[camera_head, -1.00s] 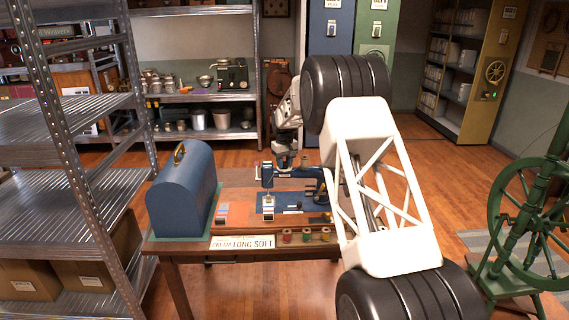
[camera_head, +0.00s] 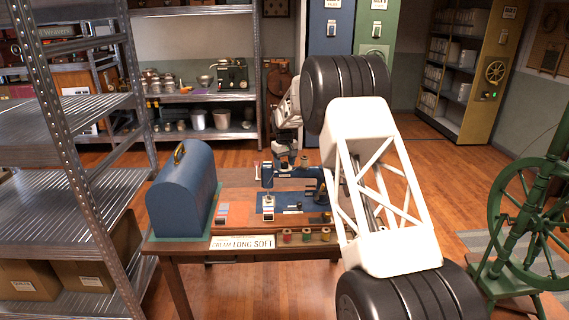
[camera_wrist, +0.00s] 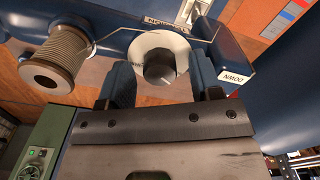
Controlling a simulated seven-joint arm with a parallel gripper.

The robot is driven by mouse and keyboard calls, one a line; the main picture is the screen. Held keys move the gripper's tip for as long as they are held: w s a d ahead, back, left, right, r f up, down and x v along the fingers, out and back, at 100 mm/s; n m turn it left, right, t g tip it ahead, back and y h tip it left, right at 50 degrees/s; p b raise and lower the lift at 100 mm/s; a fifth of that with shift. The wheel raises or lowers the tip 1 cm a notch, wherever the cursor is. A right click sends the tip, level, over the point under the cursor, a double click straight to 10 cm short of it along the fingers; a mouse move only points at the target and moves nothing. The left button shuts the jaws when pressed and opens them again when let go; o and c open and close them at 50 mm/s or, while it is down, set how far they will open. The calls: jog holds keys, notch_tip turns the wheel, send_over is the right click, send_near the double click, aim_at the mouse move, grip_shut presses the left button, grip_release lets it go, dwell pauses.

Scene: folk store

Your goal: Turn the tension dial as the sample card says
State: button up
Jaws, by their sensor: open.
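The tension dial (camera_wrist: 159,66) is a dark round knob on a white ring plate in the wrist view, under an upside-down label. My gripper (camera_wrist: 163,84) is open, with one blue finger on each side of the knob. I cannot tell whether the fingers touch it. The blue sewing machine (camera_head: 267,176) stands on the wooden table in the head view, with my gripper over its back side. A white card (camera_head: 243,242) reading "CREAM LONG SOFT" is at the table's front edge. The dial is not distinguishable in the head view.
A thread spool (camera_wrist: 58,60) stands beside the dial, and a thin wire runs close above it. A block labelled DOWN (camera_wrist: 233,78), seen inverted, is to the right. A blue domed case (camera_head: 181,190) takes the table's left side. Small spools (camera_head: 306,235) line the front.

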aim_at(285, 164)
jog(key=shift+r, duration=3.9)
jog(key=shift+s+r, duration=0.1)
jog(key=shift+s+d+r, duration=0.1)
jog(key=shift+s+r, duration=0.05)
jog(key=shift+s, duration=0.05)
jog(key=s+d+r+m, duration=0.1)
jog(key=s+d+r, duration=0.2)
jog(key=s+r, duration=0.55)
jog(key=s+d+r+m+t, duration=0.1)
jog(key=s+d+r, duration=0.2)
jog(key=s, duration=1.1)
jog(key=s+d+r+m, duration=0.1)
jog(key=s+d+r, duration=0.35)
jog(key=s, duration=0.75)
jog(key=s+f+m, duration=0.1)
jog(key=s+f, duration=0.1)
jog(key=s, duration=1.1)
jog(key=s+d+f+t, duration=0.1)
jog(key=s+f, duration=0.1)
jog(key=s, duration=1.1)
jog(key=s+d+f+m, duration=0.1)
jog(key=s+f, duration=0.2)
jog(key=s, duration=1)
jog(key=shift+s+d+m+t, duration=0.2)
jog(key=shift+d+m+t, duration=0.05)
jog(key=shift+m+t, duration=0.05)
